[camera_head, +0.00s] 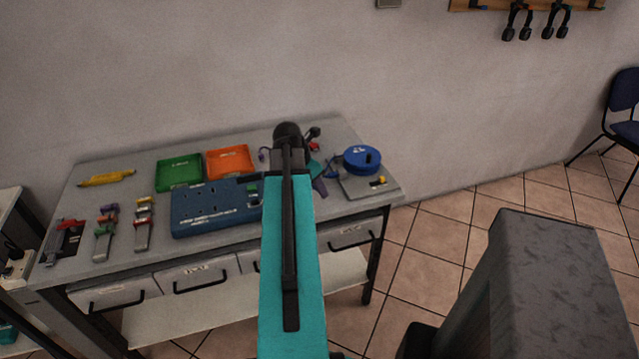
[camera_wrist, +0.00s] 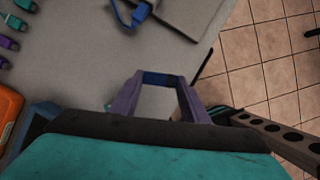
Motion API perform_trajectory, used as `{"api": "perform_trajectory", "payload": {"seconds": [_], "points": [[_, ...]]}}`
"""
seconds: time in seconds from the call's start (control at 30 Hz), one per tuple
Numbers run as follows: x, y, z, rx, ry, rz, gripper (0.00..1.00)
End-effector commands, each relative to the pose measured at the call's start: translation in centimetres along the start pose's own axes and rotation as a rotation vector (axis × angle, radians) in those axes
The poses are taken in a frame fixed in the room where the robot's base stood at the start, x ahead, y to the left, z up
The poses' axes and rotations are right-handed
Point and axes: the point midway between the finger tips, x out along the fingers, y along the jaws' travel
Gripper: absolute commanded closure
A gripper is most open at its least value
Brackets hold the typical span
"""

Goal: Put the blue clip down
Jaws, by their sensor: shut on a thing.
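My gripper (camera_wrist: 160,84) shows in the wrist view with its two purple-grey fingers. A small blue piece, the blue clip (camera_wrist: 162,78), spans the gap between the fingertips. The fingers are shut on it, above the grey tabletop near the table's right edge. In the head view my arm hides most of the gripper, and only a purple finger (camera_head: 319,186) shows beside the arm. I cannot make out the clip there.
The table (camera_head: 130,245) carries a green tray (camera_head: 178,173), an orange tray (camera_head: 230,161), a blue box (camera_head: 215,208) and a blue reel (camera_head: 362,159) beside a grey board (camera_head: 358,187). A blue plug (camera_wrist: 141,13) lies ahead of the gripper. Coloured connectors (camera_wrist: 9,42) lie left.

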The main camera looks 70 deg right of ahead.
Motion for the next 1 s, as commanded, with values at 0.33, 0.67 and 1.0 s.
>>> {"api": "perform_trajectory", "payload": {"seconds": [0.33,0.67,1.0], "points": [[1.4,2.4,2.7,0.001,0.0,0.0,0.82],[1.7,2.7,3.0,0.001,0.0,0.0,0.82],[2.4,2.7,2.8,0.0,0.001,-0.001,0.82]]}}
